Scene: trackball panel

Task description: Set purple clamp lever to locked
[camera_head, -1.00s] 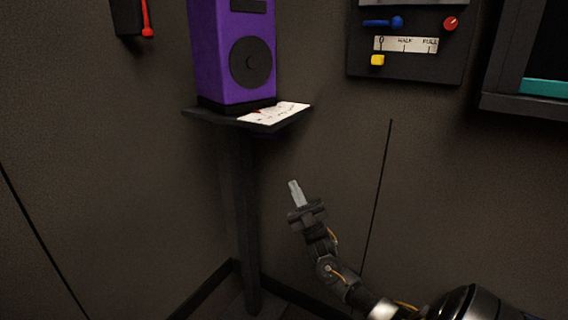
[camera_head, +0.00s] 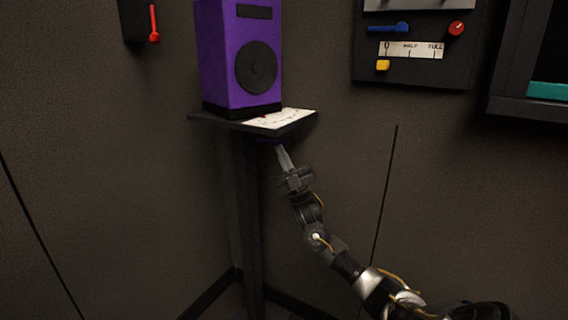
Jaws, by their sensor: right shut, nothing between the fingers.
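A small dark purple piece (camera_head: 270,140) shows just under the front edge of the corner shelf; it may be the purple clamp lever. It is mostly hidden by the shelf and my fingers, and I cannot tell its setting. My right gripper (camera_head: 283,154) is shut and empty, with its fingertips pointing up just below the shelf edge, at or very near the purple piece. I cannot tell whether they touch. My left gripper is not in view.
A purple speaker (camera_head: 222,60) and a paper sheet (camera_head: 285,119) rest on the dark shelf (camera_head: 204,118), which stands on a post (camera_head: 247,220). A wall panel (camera_head: 425,73) with blue, red and yellow controls hangs right. A red lever (camera_head: 154,24) is upper left.

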